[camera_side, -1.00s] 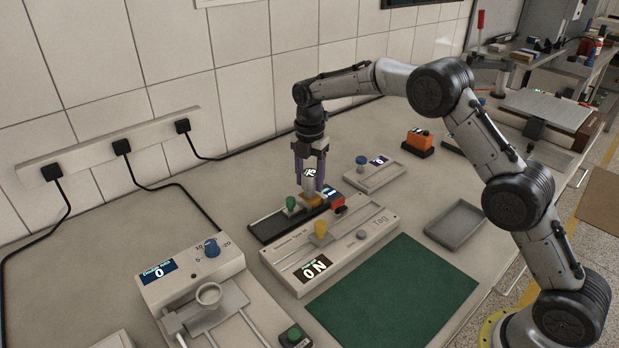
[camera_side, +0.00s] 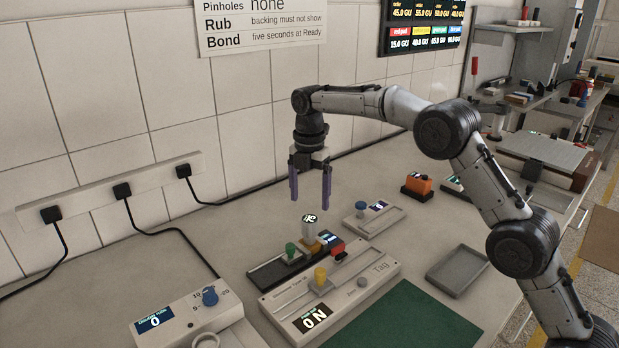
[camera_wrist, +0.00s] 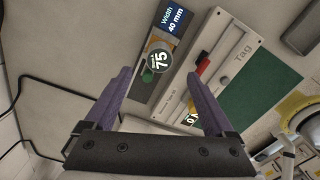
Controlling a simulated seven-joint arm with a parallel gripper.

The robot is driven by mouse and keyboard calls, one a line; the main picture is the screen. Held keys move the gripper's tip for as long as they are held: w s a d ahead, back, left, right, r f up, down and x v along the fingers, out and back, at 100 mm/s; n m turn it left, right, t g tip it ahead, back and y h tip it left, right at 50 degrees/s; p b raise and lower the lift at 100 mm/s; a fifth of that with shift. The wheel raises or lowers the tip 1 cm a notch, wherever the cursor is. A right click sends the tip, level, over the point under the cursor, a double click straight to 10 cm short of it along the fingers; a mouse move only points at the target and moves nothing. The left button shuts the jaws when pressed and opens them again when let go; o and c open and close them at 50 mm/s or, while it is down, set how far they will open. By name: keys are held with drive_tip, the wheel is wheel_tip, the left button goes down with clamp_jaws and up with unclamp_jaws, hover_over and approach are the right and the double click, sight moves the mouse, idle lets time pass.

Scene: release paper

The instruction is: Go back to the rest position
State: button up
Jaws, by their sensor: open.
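My gripper (camera_side: 310,190) has two purple fingers, spread apart with nothing between them. The cylinder stands on a dark track (camera_side: 268,272) near a green knob (camera_side: 291,249). In the wrist view my gripper (camera_wrist: 163,85) is open, and the cylinder's top (camera_wrist: 159,61) reads 75, beyond the fingertips.
A tester marked Tag (camera_side: 365,281) with a yellow knob stands in front of the track. A blue-knobbed unit (camera_side: 382,219), an orange block (camera_side: 417,186), a grey tray (camera_side: 457,271) and a green mat (camera_side: 410,325) are nearby. Tiled wall (camera_side: 100,90) with cables stands behind.

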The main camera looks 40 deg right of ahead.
drive_tip(key=s+r+t, duration=0.1)
drive_tip(key=s+r, duration=0.2)
drive_tip(key=r, duration=0.6)
drive_tip(key=s+r+t, duration=0.1)
drive_tip(key=s+r, duration=0.3)
drive_tip(key=r, duration=0.4)
drive_tip(key=s+d+r+m+t, duration=0.1)
drive_tip(key=s+r+m, duration=0.15)
drive_tip(key=s, duration=0.45)
drive_tip(key=s+d+r+m+t, duration=0.1)
drive_tip(key=s+r+m, duration=0.15)
drive_tip(key=s, duration=0.45)
drive_tip(key=s+f+m+t, duration=0.1)
drive_tip(key=s+f+m, duration=0.35)
drive_tip(key=s, duration=0.75)
drive_tip(key=s+f+m, duration=0.6)
drive_tip(key=f+m, duration=0.5)
drive_tip(key=m, duration=0.1)
drive_tip(key=shift+s+f+t, duration=0.25)
drive_tip(key=shift+s+t, duration=0.05)
drive_tip(key=shift+s, duration=0.05)
